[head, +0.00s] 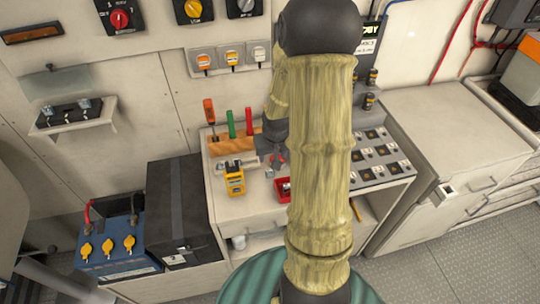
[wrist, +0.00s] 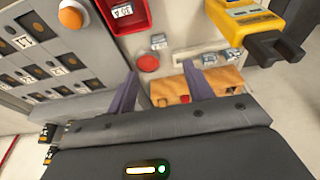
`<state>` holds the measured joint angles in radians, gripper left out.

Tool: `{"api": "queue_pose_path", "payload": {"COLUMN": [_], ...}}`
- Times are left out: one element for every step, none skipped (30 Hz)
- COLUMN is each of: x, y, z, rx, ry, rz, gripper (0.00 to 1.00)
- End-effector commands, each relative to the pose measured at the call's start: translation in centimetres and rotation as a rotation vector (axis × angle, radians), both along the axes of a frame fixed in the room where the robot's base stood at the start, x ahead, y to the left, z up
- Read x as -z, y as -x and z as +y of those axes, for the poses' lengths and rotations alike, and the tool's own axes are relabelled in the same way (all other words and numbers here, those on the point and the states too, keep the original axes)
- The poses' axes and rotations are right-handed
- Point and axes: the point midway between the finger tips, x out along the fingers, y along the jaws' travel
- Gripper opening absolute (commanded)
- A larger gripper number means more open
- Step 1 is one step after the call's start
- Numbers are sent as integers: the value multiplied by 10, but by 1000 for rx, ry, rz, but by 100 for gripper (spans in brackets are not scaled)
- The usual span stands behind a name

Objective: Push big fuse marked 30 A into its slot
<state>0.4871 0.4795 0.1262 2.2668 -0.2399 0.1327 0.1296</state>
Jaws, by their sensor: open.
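The slot panel (head: 378,157) is grey with rows of dark, labelled square slots on the bench's right side. It shows at the left of the wrist view (wrist: 45,72), and its markings are too small to read. My gripper (wrist: 162,68) is open and empty above the bench, facing the tool rack. My arm hides much of the bench.
An orange tool rack (head: 232,145) holds upright tools at the bench's back. A black box (head: 181,205) and blue battery (head: 120,240) stand left of the bench. A pale cabinet (head: 440,125) stands right.

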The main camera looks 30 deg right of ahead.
Motion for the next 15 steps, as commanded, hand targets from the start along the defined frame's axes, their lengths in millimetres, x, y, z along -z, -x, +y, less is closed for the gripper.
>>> {"api": "queue_pose_path", "payload": {"x": [-2,-4,-9,-13,-18,-25,-32,-38,-47,-53,-59,-67,-72,-77,-82], "y": [1,2,3,5,7,12,16,21,29,36,44,54,62,70,79], "z": [3,6,12,18,25,36,45,55,69,80,90,104,113,122,131], "rx": [-6,-11,-22,-33,-44,-61,-78,-95,-119,-136,-155,-180,-198,-212,-231], "ry": [2,3,6,8,12,15,17,19,22,22,23,20,19,15,11], "rz": [0,2,3,3,4,10,10,13,16,18,21,23,24,26,28], "gripper": [52,52,52,52,52,52,52,52,52,52,52,52,52,52,52]}}
